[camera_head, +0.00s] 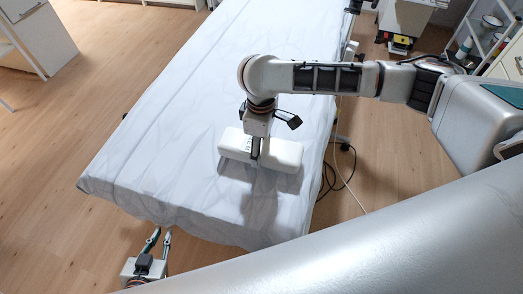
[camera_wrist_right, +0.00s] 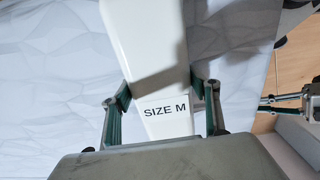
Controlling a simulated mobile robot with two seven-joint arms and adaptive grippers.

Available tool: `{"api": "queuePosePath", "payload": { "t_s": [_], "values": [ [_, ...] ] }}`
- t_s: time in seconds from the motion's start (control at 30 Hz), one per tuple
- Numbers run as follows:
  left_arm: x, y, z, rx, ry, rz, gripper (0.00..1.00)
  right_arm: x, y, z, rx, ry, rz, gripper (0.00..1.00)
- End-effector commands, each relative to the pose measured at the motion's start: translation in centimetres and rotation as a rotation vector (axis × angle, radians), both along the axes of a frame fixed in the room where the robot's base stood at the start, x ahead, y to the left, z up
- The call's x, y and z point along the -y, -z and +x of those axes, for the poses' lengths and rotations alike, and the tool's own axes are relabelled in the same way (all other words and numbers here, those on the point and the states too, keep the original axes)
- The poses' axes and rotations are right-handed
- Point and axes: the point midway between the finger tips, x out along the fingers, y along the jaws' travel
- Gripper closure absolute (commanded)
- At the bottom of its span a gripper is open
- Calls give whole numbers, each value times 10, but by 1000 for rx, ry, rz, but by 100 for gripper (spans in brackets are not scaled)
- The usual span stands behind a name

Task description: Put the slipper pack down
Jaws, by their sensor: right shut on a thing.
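The slipper pack (camera_head: 283,152) is a white block with rounded ends. It is at the near part of the couch, which is covered with a pale patterned sheet (camera_head: 190,120). In the right wrist view the pack (camera_wrist_right: 148,45) shows a "SIZE M" label between the fingers. My right gripper (camera_head: 255,160) points down and is shut on the middle of the pack. A shadow lies on the sheet below the pack; I cannot tell whether the pack touches the sheet. My left gripper (camera_head: 160,241) is open and empty, beyond the couch's near edge; it also shows in the right wrist view (camera_wrist_right: 266,104).
The couch top around the pack is clear. Cables (camera_head: 345,170) hang to the wooden floor right of the couch. A white shelf unit (camera_head: 488,35) stands at the far right. A white cabinet (camera_head: 38,38) stands at the far left.

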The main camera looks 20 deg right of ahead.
Motion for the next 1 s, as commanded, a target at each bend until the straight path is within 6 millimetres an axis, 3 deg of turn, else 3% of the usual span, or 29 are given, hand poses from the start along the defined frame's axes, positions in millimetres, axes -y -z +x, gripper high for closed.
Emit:
{"api": "queuePosePath", "payload": {
  "t_s": [0.1, 0.47, 0.5, 0.57, 1.0],
  "values": [
    [-1, 7, -1, -5, -2, 1, 85, 0, 17, 0, -1, 0, 1, 64],
    [-1, 8, -4, -14, -3, 2, 85, 0, 19, 0, -1, 1, 1, 64],
    [-1, 8, -4, -13, -3, 2, 85, 0, 19, 0, -1, 1, 1, 34],
    [-1, 7, -4, -12, -3, 1, 85, 0, 19, 0, -1, 1, 1, 23],
    [-1, 6, -2, -7, -3, 0, 85, 0, 14, 1, 2, -1, 0, 23]
  ]
}}
